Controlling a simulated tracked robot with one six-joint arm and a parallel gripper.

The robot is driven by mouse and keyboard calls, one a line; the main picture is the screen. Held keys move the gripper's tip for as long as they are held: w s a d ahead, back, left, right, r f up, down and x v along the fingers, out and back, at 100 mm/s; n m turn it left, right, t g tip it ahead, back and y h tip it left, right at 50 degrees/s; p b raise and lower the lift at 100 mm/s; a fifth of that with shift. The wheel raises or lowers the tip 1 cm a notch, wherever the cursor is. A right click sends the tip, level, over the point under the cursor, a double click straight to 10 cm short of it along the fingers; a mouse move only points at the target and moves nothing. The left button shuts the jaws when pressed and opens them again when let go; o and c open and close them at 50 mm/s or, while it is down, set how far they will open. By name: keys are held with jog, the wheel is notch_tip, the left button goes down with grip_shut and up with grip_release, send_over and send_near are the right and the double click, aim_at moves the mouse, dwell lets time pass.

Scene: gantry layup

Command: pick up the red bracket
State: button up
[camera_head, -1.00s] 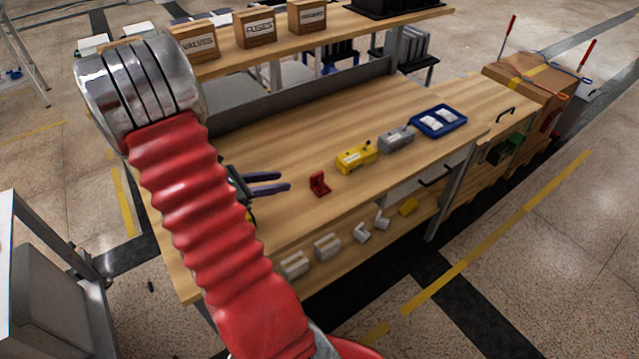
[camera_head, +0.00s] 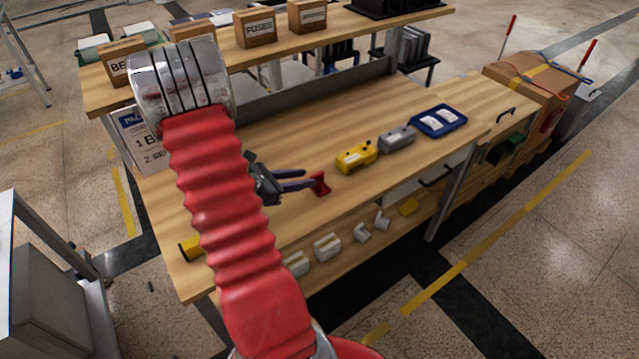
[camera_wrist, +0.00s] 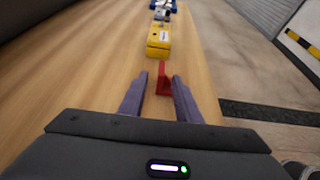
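The small red bracket (camera_head: 320,184) stands on the wooden bench near its front edge. In the wrist view the red bracket (camera_wrist: 162,80) shows just ahead of the fingertips, roughly midway between them. My gripper (camera_head: 312,180) has two dark purple fingers and reaches in from the left, its tips close beside the bracket. In the wrist view my gripper (camera_wrist: 160,78) is open, with a clear gap between its fingers. The fingers do not appear closed on anything; I cannot tell whether the bracket's near edge is between the tips.
A yellow box (camera_head: 356,158) sits beyond the bracket, then a grey box (camera_head: 397,138) and a blue tray (camera_head: 438,121). A raised shelf (camera_head: 350,24) with cartons runs along the back. White parts (camera_head: 327,246) lie on the lower shelf.

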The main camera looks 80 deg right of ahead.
aim_at(321, 184)
jog(key=shift+d, duration=0.1)
jog(key=shift+x, duration=2.55)
jog(key=shift+s+f, duration=0.1)
jog(key=shift+c, duration=0.2)
grip_shut()
